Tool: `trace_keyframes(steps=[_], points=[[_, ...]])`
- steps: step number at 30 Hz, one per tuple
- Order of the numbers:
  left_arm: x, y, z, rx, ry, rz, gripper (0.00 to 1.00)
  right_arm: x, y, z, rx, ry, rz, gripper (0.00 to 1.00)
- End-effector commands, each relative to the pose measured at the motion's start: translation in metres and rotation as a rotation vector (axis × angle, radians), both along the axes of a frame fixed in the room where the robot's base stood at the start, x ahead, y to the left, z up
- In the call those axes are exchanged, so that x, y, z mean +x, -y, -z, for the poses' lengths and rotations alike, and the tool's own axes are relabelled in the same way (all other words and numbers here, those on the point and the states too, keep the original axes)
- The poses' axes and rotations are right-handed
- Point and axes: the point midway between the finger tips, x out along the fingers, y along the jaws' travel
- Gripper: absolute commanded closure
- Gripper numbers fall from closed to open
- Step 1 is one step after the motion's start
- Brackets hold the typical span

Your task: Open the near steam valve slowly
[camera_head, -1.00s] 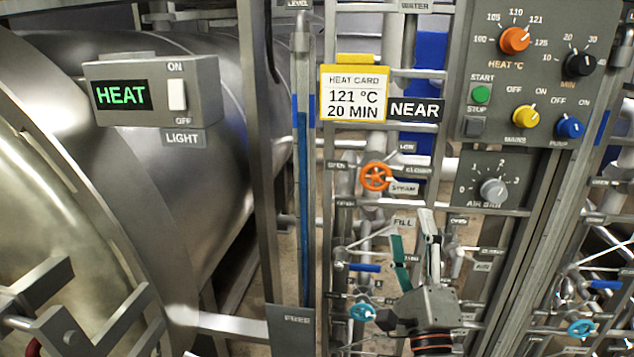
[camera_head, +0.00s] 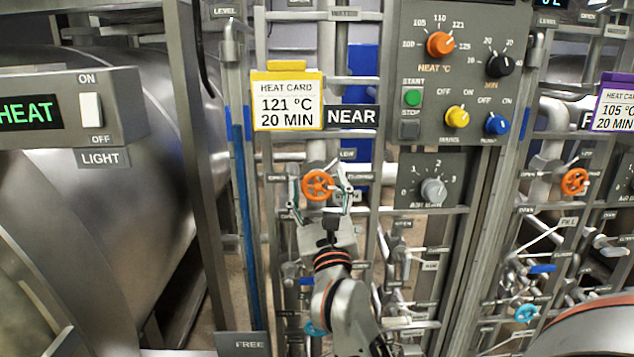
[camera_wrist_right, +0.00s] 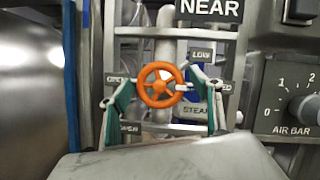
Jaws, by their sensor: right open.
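The near steam valve is an orange handwheel (camera_head: 318,185) below the NEAR label (camera_head: 351,117), between OPEN and CLOSED plates. My right gripper (camera_head: 320,197) is open, with one finger at each side of the handwheel in the head view. In the right wrist view the orange handwheel (camera_wrist_right: 160,84) appears between the two green-padded fingers (camera_wrist_right: 163,100). I cannot tell whether either finger touches the rim. A STEAM plate (camera_wrist_right: 196,110) sits just right of the wheel. My left gripper is not in view.
A yellow heat card (camera_head: 287,100) hangs above the wheel. The near control panel (camera_head: 450,75) and AIR BAR dial (camera_head: 433,190) are to the right. Pipes and frame bars surround the wheel. Another orange wheel (camera_head: 575,182) is farther right.

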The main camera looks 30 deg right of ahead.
Motion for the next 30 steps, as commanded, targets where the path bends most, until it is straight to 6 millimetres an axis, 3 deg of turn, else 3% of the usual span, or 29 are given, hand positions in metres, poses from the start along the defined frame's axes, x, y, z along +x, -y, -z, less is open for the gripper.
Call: trace_keyframes(steps=[12, 17, 25, 30], points=[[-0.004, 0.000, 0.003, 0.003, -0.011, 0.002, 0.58, 0.008, 0.004, -0.003, -0.002, -0.001, 0.001, 0.36], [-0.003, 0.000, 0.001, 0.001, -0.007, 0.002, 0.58, 0.008, 0.004, -0.003, -0.002, -0.001, 0.001, 0.76], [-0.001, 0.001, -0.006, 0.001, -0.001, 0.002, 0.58, 0.008, 0.004, -0.005, -0.014, -0.007, 0.001, 0.76], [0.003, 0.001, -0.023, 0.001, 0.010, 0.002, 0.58, 0.008, 0.004, -0.008, -0.063, -0.036, 0.001, 0.76]])
